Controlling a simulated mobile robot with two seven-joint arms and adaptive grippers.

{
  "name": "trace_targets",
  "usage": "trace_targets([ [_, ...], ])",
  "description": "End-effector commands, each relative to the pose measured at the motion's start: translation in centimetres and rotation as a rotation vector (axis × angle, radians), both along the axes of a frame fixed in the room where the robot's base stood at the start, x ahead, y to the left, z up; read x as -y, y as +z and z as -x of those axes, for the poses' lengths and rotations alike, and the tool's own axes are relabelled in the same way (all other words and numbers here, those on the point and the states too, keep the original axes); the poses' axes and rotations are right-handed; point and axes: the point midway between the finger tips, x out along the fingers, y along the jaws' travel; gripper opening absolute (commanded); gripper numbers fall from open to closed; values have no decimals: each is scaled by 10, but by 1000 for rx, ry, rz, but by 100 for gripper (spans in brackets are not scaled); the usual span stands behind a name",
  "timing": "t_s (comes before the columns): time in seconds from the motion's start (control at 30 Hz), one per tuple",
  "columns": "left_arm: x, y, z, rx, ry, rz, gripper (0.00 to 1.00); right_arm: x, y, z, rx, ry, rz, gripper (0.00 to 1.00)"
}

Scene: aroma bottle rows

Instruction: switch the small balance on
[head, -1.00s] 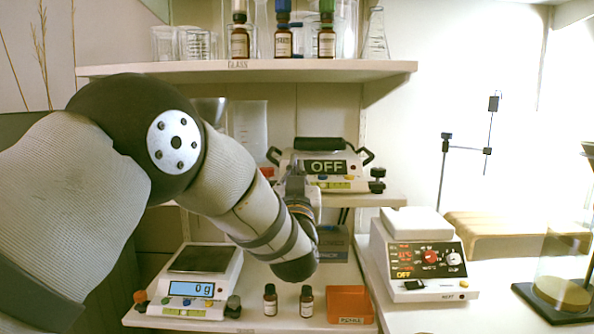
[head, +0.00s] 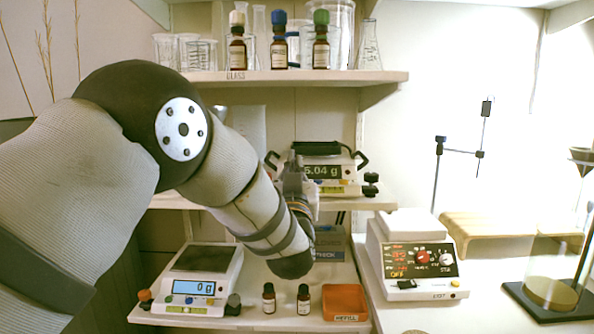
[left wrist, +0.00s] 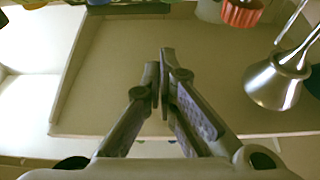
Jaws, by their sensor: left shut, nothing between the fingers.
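The balance (head: 347,189) on the middle shelf has a black handle across its top and a dark display (head: 322,171) that is lit and reads about 5.04 g. A larger balance (head: 198,262) on the bench below reads 0 g on a blue display. I cannot tell from size alone which is called small. My left gripper (head: 294,171) is in front of the shelf balance's left part, hiding some of its front. Its fingers are shut and empty in the left wrist view (left wrist: 163,75). Whether they touch the balance cannot be seen. My right gripper is not in view.
Two small brown bottles (head: 269,298) and an orange tray (head: 344,303) stand on the lower bench. A stirrer plate (head: 415,262) reading OFF stands at right. Bottles and glassware line the upper shelf (head: 290,77). A metal funnel (left wrist: 276,82) is right of the fingers.

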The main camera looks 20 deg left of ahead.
Motion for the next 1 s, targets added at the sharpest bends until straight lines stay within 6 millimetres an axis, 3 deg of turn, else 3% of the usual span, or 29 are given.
trace_targets([
  [0.2, 12, -19, 45, -3, 1, -1, 0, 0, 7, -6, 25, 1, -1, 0],
  [0.4, 19, -28, 67, -2, 1, 0, 0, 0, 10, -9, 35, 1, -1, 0],
  [0.9, 20, -32, 70, -5, 1, 0, 0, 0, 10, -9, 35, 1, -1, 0],
  [0.97, 18, -45, 70, -43, -6, 0, 0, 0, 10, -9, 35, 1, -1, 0],
  [1.0, 17, -64, 71, -93, -17, 1, 0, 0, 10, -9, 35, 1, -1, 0],
])
